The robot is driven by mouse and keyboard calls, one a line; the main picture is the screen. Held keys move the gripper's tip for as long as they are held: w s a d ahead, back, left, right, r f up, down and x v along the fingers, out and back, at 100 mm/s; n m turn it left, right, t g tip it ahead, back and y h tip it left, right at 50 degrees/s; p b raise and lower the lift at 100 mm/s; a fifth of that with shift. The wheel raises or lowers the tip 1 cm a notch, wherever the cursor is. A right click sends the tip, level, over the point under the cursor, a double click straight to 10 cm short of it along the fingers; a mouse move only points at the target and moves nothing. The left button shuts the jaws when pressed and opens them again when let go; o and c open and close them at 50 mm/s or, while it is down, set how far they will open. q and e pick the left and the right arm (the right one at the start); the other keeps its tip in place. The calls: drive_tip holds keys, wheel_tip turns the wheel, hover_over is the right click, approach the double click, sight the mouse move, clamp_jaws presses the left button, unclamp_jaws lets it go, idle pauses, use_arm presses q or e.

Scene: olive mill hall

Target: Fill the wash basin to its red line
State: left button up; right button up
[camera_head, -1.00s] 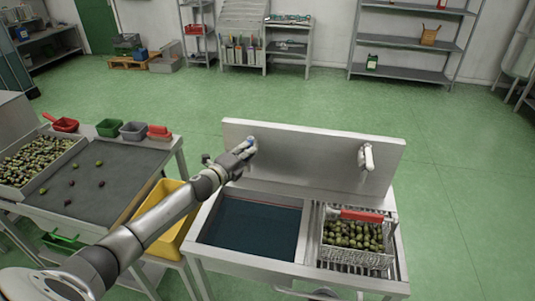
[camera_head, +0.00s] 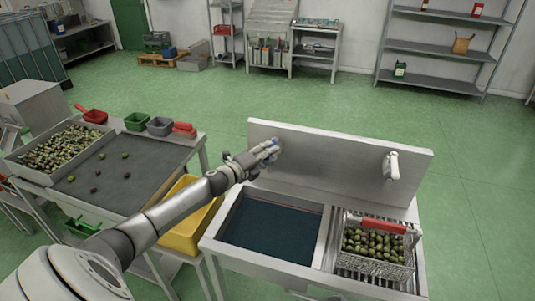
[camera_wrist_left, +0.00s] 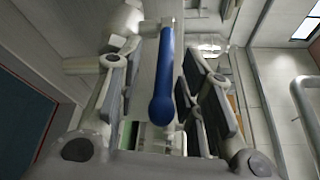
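The wash basin (camera_head: 262,258) is the left well of the steel sink and holds dark blue water (camera_head: 268,228). My left gripper (camera_head: 268,153) is at the sink's back panel, above the basin's far edge. A blue lever (camera_wrist_left: 163,80) shows in the left wrist view between the two fingers of that gripper (camera_wrist_left: 158,100), with gaps on both sides. The fingers look open around it. The gripper hides most of the lever and any spout in the head view. My right gripper is not in view.
A wire basket of olives (camera_head: 375,243) with a red handle stands in the sink's right part. A white tap (camera_head: 392,165) is on the panel above it. A yellow bin (camera_head: 188,238) and an olive sorting table (camera_head: 140,170) stand left. Green floor is free behind.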

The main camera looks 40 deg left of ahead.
use_arm(q)
drive_tip(key=shift+d+r, duration=0.1)
drive_tip(key=s+a+r, duration=0.1)
drive_tip(key=s, duration=1)
drive_tip(key=shift+s+r, duration=0.15)
drive_tip(key=shift+s, duration=0.25)
drive_tip(key=shift+o, duration=0.4)
idle(0.7)
drive_tip(key=w+d+f+n+y+b, duration=0.1)
drive_tip(key=d+n+y+b, duration=0.2)
drive_tip(key=n, duration=0.7)
drive_tip(key=w+d+n+y+b, duration=0.15)
drive_tip(key=n+y+b, duration=0.35)
drive_tip(key=n, duration=0.5)
drive_tip(key=shift+t+h, duration=0.3)
drive_tip(key=shift+h, duration=0.3)
drive_tip(key=p+x, duration=0.1)
drive_tip(key=x, duration=0.9)
drive_tip(key=shift+a+f, duration=0.1)
drive_tip(key=shift+f, duration=0.05)
